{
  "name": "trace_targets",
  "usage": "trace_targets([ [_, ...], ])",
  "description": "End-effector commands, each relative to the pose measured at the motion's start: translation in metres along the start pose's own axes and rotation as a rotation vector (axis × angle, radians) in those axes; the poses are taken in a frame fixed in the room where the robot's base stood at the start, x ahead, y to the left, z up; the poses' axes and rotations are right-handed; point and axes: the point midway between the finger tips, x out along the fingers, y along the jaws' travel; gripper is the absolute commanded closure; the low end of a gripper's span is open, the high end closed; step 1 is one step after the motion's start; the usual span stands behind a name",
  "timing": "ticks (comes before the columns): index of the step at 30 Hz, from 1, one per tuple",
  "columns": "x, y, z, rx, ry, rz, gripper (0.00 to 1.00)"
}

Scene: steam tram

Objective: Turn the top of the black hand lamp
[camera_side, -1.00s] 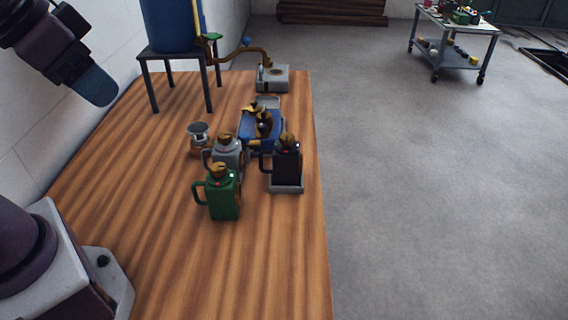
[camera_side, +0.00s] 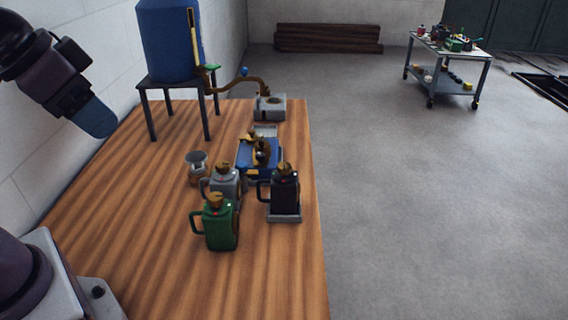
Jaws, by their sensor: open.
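The black hand lamp (camera_side: 285,194) stands upright on a grey base plate (camera_side: 284,218) near the right edge of the wooden table. It has a brass top (camera_side: 284,169), a handle on its left side and a small red mark below the top. My gripper (camera_side: 97,118) is at the upper left, high above the table and far from the lamp. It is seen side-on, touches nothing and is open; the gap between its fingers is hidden.
A green lamp (camera_side: 222,229) and a grey lamp (camera_side: 226,186) stand left of the black one. Behind are a blue brass-topped device (camera_side: 262,172), a small silver-topped item (camera_side: 197,163) and a blue tank (camera_side: 168,42) on a stand. The front table (camera_side: 235,290) is clear.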

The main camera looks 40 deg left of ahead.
Motion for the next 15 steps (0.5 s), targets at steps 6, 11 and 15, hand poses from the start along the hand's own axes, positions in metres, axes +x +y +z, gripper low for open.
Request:
trace_targets([
  [6, 0.025, 0.002, -0.005, 0.007, -0.126, 0.004, 0.42],
  [11, 0.051, 0.004, -0.046, 0.001, -0.234, 0.007, 0.42],
  [15, 0.082, 0.007, -0.087, -0.038, -0.316, 0.002, 0.42],
])
